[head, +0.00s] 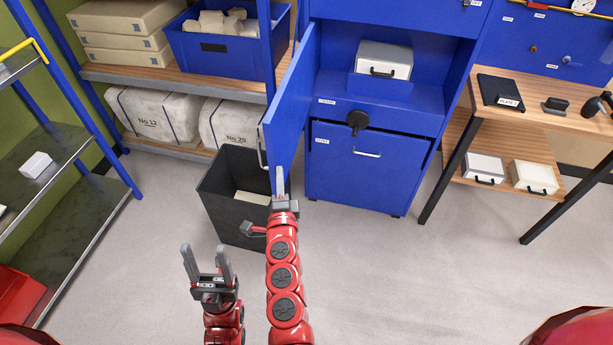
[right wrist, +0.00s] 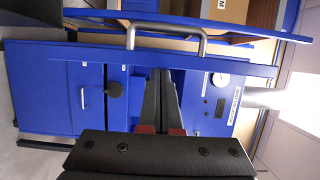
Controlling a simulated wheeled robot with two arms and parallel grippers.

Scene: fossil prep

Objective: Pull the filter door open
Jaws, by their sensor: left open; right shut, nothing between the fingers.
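The blue filter door (head: 290,105) stands swung well out from the blue cabinet (head: 375,120), on its left side, and the compartment behind it is exposed. Its bar handle (head: 262,147) is on the door's left, outer face; the handle also shows in the right wrist view (right wrist: 165,32). My right gripper (head: 280,178) is shut and empty. It is at the door's lower free edge in the head view, with the handle outside its fingers; I cannot tell whether it touches the door. My left gripper (head: 206,262) is open and empty, lower left, away from the door.
A white case (head: 384,60) sits in the open compartment. A black knob (head: 357,121) and a closed lower front (head: 365,170) are below it. A dark bin (head: 225,195) stands left of the door. Shelves are at left, a wooden bench (head: 550,118) at right. Floor in front is clear.

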